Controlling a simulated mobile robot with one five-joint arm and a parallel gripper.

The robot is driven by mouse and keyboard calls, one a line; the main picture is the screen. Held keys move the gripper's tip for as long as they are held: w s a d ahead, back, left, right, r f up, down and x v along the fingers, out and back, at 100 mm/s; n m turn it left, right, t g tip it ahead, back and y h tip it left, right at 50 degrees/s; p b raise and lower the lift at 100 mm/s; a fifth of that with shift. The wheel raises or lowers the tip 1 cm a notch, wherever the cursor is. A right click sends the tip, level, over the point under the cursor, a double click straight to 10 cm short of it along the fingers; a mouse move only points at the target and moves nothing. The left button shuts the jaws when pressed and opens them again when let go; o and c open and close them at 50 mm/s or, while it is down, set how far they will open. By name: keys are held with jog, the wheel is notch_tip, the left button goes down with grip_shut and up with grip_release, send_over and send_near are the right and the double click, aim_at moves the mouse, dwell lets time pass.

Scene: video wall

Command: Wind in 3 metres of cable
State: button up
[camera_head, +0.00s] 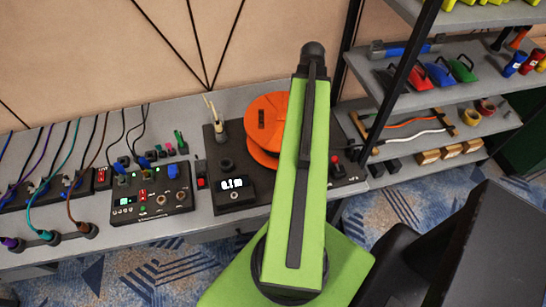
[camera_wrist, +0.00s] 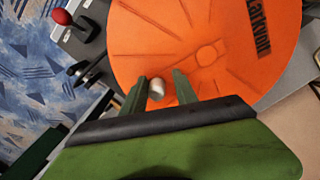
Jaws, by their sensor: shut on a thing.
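The orange cable reel (camera_head: 268,112) stands on a dark base unit (camera_head: 225,152) on the grey bench, partly hidden behind my green arm. It fills the upper part of the wrist view (camera_wrist: 225,25). My gripper (camera_wrist: 160,79) is at the reel's face, its two green fingers on either side of a small pale grey crank knob (camera_wrist: 156,90), and shut on it. In the head view my gripper is hidden behind the arm. A lit display (camera_head: 234,184) on the base unit shows small digits, perhaps "0.1m", hard to read.
A red-knobbed lever (camera_head: 335,160) stands right of the reel; it shows in the wrist view (camera_wrist: 62,17). A control box (camera_head: 152,194) and plugged cables (camera_head: 72,180) are at left. A shelf rack (camera_head: 420,100) with tools stands at right.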

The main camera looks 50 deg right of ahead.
jog(key=w+a, duration=0.3)
jog(key=w, duration=0.1)
jog(key=w+a, duration=0.3)
jog(key=w, duration=0.1)
jog(key=w+a, duration=0.3)
jog(key=w, duration=0.2)
jog(key=shift+a, duration=0.1)
grip_shut()
jog(key=o, duration=1)
grip_release()
jog(key=shift+s, duration=0.1)
notch_tip(320, 180, up, 7)
jog(key=p, duration=0.7)
